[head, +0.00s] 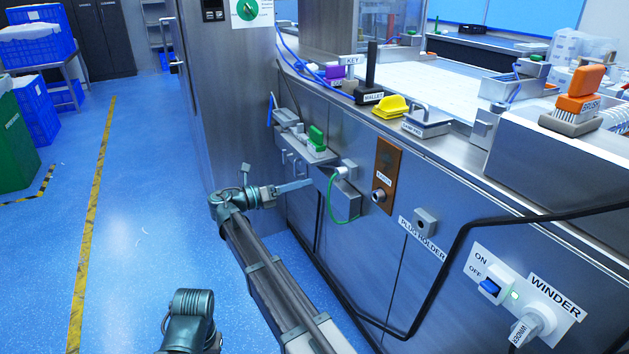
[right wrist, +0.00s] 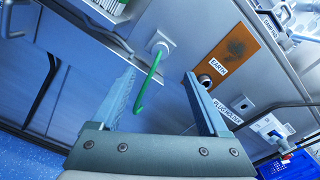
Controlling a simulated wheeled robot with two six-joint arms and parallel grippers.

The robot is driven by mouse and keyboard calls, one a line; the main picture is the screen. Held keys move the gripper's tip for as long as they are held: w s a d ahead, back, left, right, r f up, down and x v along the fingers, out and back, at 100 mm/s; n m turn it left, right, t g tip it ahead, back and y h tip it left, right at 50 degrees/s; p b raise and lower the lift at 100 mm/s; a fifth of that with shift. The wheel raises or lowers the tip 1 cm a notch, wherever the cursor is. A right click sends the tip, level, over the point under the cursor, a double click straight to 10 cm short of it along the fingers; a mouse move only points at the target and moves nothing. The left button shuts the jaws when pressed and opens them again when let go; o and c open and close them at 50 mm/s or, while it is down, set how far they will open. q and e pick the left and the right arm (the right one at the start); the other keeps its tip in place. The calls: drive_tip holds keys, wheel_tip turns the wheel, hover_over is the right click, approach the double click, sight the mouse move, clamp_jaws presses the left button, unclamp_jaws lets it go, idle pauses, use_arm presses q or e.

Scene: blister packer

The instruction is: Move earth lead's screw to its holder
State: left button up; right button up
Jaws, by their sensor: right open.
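My right gripper (head: 303,184) is beside the grey cabinet front, below the control shelf. In the right wrist view its two fingers (right wrist: 160,74) stand wide apart with nothing between them. The green earth lead (head: 331,205) hangs in a loop from a pale round fitting (head: 341,173) on a grey block. In the wrist view the lead (right wrist: 147,88) shows beyond the fingers, nearer the left one. A silver round knob (head: 378,195) sits on the brown EARTH plate (head: 386,163). I cannot tell which fitting is the screw or its holder.
A plug holder (head: 425,222) and the winder panel (head: 500,292) are on the right of the cabinet. A thick black cable (head: 452,255) crosses the front. A green-handled item (head: 316,138) is on the shelf above. Blue floor (head: 140,220) to the left is open.

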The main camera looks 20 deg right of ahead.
drive_tip(key=shift+a, duration=1.1)
drive_tip(key=s+a+f+m+g+y, duration=0.1)
drive_tip(key=s+f+m+y, duration=1.1)
drive_tip(key=s+f+m, duration=0.65)
drive_tip(key=s+a+f+m+y+p, duration=0.1)
drive_tip(key=s+a+y, duration=0.1)
drive_tip(key=s+a, duration=0.55)
drive_tip(key=s+a+f+m+y, duration=0.1)
drive_tip(key=s+a+m+y, duration=0.3)
drive_tip(key=a, duration=0.7)
wheel_tip(320, 180, up, 38)
drive_tip(key=n+h+p, duration=0.1)
drive_tip(key=n+p, duration=0.1)
drive_tip(key=p, duration=3.6)
drive_tip(key=shift+s+a+f+g, duration=0.15)
drive_tip(key=shift+s+g, duration=0.25)
drive_tip(key=shift+s, duration=0.05)
